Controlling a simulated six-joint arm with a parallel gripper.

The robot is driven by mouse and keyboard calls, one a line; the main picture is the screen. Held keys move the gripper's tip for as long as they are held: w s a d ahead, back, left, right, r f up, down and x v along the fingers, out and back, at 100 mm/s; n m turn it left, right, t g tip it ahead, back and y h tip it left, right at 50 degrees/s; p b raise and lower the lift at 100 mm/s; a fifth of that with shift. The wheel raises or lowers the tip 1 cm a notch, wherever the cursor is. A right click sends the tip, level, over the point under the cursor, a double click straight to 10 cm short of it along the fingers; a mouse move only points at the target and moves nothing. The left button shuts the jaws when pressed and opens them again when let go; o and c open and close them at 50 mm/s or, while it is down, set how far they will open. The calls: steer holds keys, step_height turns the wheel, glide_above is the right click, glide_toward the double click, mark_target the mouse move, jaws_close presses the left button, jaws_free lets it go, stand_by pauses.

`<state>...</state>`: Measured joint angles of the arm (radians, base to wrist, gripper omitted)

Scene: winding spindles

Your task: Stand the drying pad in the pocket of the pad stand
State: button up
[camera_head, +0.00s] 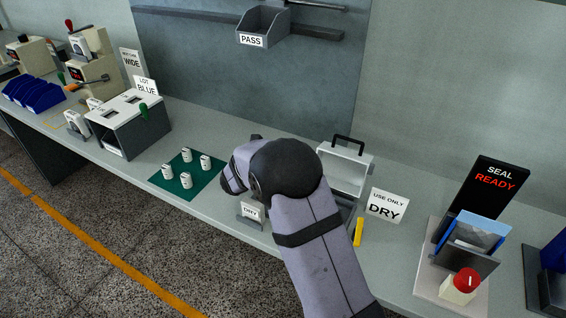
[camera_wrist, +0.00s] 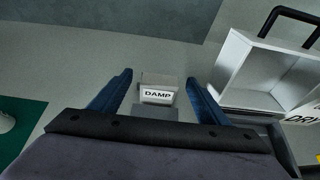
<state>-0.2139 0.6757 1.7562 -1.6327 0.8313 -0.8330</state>
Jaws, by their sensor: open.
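My gripper (camera_wrist: 158,80) is open, its two blue fingers spread on either side of a small pale grey block labelled DAMP (camera_wrist: 158,96) in the wrist view. No contact shows, and a darker grey piece (camera_wrist: 155,113) sits just below the label. A small grey stand-like piece with a white label (camera_head: 250,212) stands on the bench by the front edge, just below my wrist. I cannot tell for sure which piece is the drying pad or where the stand's pocket is.
A white open case with a black handle (camera_head: 345,170) stands right of my arm, near a DRY sign (camera_head: 387,206) and a yellow piece (camera_head: 358,232). A green mat (camera_head: 178,188) with several white spools lies left. The bench's front edge is close.

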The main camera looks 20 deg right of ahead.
steer(key=shift+b+v, duration=0.4)
steer(key=shift+v, duration=3.1)
steer(key=s+d+m+g+y+p, duration=0.1)
steer(key=s+d+m+g+p, duration=0.2)
steer(key=s+m, duration=0.5)
steer(key=s+d+m+g+y+p, duration=0.25)
steer(key=s+m+g, duration=0.2)
steer(key=s, duration=0.65)
steer(key=s+a+r+m+g+y+p, duration=0.1)
steer(key=s+a+m+y+p, duration=0.3)
steer(key=s+m, duration=0.9)
steer(key=a+r+m+y, duration=0.1)
steer(key=a, duration=0.2)
steer(key=shift+a+p, duration=0.25)
steer(key=shift+p, duration=0.05)
